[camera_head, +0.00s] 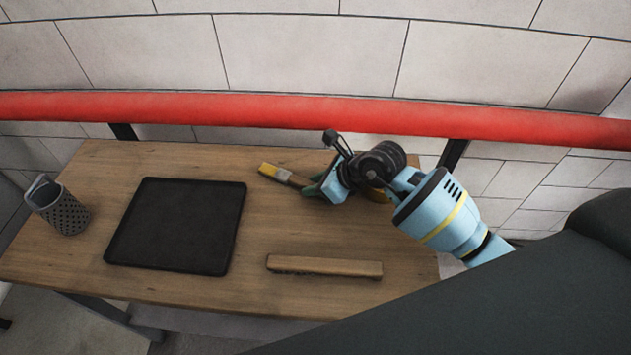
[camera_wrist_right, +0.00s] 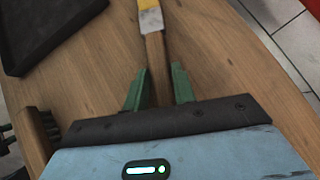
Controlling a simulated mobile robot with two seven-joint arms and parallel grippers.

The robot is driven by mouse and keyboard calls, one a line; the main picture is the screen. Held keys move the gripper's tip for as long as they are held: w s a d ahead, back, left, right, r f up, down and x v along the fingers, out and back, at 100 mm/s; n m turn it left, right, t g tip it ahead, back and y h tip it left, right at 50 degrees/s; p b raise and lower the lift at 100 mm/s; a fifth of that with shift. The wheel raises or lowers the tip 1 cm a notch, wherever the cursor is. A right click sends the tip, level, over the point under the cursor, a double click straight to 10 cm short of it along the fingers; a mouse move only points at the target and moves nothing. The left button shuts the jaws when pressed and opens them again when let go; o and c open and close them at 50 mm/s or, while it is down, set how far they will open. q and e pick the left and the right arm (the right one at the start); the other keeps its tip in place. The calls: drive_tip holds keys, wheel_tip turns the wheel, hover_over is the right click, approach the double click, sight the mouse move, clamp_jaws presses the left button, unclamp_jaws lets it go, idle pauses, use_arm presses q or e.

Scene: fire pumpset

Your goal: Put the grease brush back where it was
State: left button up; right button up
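The grease brush (camera_head: 284,176) has yellow bristles, a metal band and a wooden handle. It is at the back right part of the wooden table, bristles pointing left in the head view. In the right wrist view the brush (camera_wrist_right: 154,42) points away from me, with its handle between the green fingers. My right gripper (camera_head: 318,186) seems shut on the handle; the fingers (camera_wrist_right: 159,82) stand close on both sides of it. Whether the brush touches the table is unclear.
A black tray (camera_head: 178,225) lies on the wooden table (camera_head: 75,255). A perforated metal cup (camera_head: 62,210) stands at the left end. A wooden brush with dark bristles (camera_head: 325,266) lies near the front edge; it also shows in the wrist view (camera_wrist_right: 40,134). A red pipe (camera_head: 250,107) runs behind.

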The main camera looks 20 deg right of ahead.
drive_tip(key=o, duration=0.3)
drive_tip(key=shift+r, duration=0.1)
drive_tip(key=shift+d+r, duration=0.1)
drive_tip(key=shift+r, duration=0.25)
drive_tip(key=v, duration=1.1)
drive_tip(key=shift+s+r+p, duration=0.25)
drive_tip(key=shift+p, duration=0.15)
drive_tip(key=shift+d, duration=0.1)
